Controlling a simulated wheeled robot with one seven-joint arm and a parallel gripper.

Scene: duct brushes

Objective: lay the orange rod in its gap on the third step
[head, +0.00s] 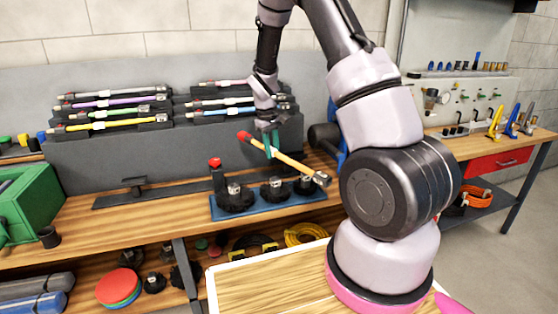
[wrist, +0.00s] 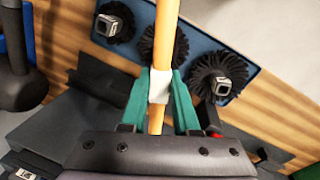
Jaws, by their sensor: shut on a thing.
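The orange rod (head: 290,163) is in my gripper (head: 270,145), above the bench in front of the rack. The dark stepped rack (head: 240,145) holds several coloured rods, including purple, green and yellow on the left and a blue one (head: 225,112) on the right. My arm hides part of its right side; I cannot tell which gap is the third step's.
A blue mat (head: 222,213) with three black round brushes lies on the bench below the rod. A red-topped post (head: 215,163) stands beside it. A flat black stand (head: 137,191) is to the left, and a green box (head: 30,200) at far left.

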